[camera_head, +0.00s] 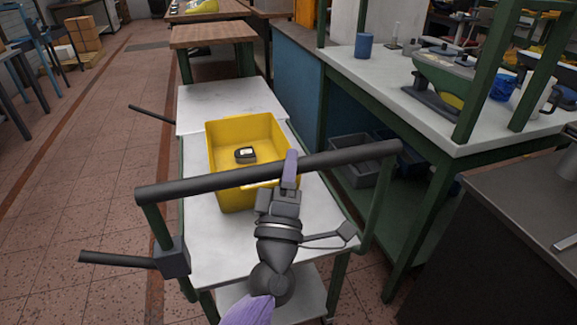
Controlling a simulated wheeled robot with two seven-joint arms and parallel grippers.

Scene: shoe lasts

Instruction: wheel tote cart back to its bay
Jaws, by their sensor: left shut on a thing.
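The tote cart (208,232) stands right in front of me, with a white top, green legs and a lower shelf. Its dark push bar (345,157) runs across the near end. A yellow tote (221,190) sits on the cart top, with a small dark object (245,155) inside it. My left gripper (290,168) is shut on the push bar, right of its middle. The fingers partly hide the bar and the tote's near right corner. My right gripper is not in view.
A workbench (360,85) with green legs stands close along the cart's right side, with grey bins (350,150) beneath. A wooden-topped table (213,34) is beyond the cart's far end. A grey counter (520,205) is at near right. The tiled floor (95,165) at left is open.

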